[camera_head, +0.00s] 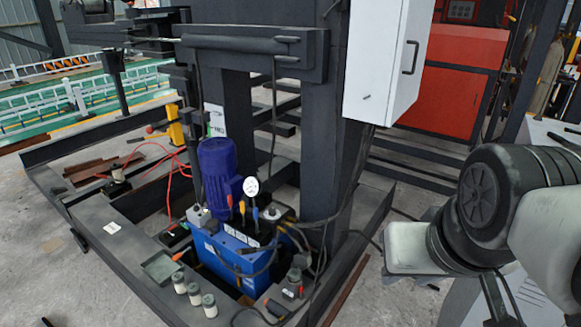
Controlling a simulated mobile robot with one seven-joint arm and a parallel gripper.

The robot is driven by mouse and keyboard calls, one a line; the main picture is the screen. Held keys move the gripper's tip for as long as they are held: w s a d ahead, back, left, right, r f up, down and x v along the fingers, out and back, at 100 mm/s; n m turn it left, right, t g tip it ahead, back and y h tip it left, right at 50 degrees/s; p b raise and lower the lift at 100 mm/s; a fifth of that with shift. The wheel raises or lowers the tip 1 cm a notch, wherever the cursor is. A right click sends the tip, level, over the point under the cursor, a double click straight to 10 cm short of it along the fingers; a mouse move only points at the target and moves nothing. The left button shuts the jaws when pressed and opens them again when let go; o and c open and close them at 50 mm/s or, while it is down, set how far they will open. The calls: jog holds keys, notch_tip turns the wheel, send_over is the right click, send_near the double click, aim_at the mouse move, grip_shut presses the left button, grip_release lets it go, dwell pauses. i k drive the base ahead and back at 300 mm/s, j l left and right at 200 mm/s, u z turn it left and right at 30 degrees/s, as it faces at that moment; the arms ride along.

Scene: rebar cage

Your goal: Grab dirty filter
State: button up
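No part is clearly marked as the dirty filter. Several small cylinders could be filters, but I cannot tell which is dirty. Three grey-and-white ones stand in a row on the dark frame's front ledge: a left one (179,283), a middle one (194,294) and a right one (209,306). Another similar cylinder (294,279) is at the right side of the blue hydraulic unit (236,262), among hoses. My arm shows at the right edge, well apart from these. My gripper's fingers cannot be made out.
A purple-blue motor (220,178) and a round white gauge (251,187) stand on the blue unit. A shallow tray (160,267) lies beside the cylinders. Hoses and a thick column (311,150) crowd the right side. A white cabinet (378,60) hangs above. Open floor (105,290) lies front left.

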aim_at(293, 274)
jog(key=i+l+u, duration=0.1)
jog(key=u, duration=0.4)
jog(key=i+l+u, duration=0.2)
jog(key=u, duration=0.3)
jog(key=i+l+u, duration=0.1)
jog(key=l+u, duration=0.15)
jog(key=u, duration=0.25)
jog(key=i+l+u, duration=0.1)
jog(key=l+u, duration=0.25)
jog(key=i+l+u, duration=0.1)
jog(key=l+u, duration=0.25)
